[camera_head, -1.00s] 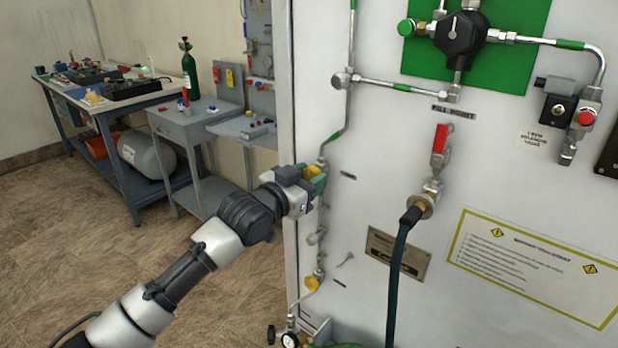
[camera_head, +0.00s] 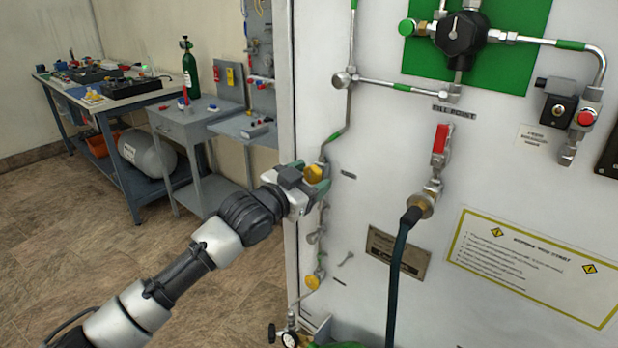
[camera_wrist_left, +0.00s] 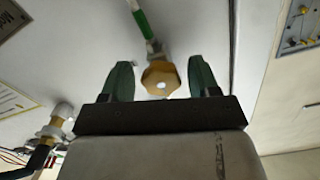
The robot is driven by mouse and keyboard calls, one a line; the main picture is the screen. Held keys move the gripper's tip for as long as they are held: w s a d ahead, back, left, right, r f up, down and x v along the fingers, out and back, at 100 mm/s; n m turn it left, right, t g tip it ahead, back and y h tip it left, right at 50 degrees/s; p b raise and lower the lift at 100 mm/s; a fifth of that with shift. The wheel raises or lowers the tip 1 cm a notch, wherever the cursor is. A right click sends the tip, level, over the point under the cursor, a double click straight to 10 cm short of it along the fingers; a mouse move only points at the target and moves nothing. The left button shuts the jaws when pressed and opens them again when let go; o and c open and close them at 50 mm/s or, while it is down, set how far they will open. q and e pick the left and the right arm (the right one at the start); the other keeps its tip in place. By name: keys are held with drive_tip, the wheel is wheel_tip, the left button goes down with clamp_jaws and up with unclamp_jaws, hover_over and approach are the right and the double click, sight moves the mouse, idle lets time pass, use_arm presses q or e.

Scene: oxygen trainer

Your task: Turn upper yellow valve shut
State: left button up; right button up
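The upper yellow valve (camera_head: 313,174) is a round knob on the thin pipe at the left edge of the white panel. My left gripper (camera_head: 318,178) is at this valve. In the left wrist view the valve knob (camera_wrist_left: 160,78) shows between the two green fingers (camera_wrist_left: 160,82), with a gap on each side, so the gripper is open and not touching it. The lower yellow valve (camera_head: 313,282) sits further down the same pipe. My right gripper is in neither view.
A red-handled valve (camera_head: 440,140) with a dark hose (camera_head: 395,280) is to the right on the white panel (camera_head: 400,150). A black regulator (camera_head: 461,34) sits on a green plate above. A grey side table (camera_head: 180,125) and workbench stand behind at left.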

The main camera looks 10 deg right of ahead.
use_arm(q)
drive_tip(key=shift+o, duration=0.3)
drive_tip(key=shift+r, duration=0.1)
drive_tip(key=v, duration=1)
drive_tip(key=shift+s+a, duration=0.3)
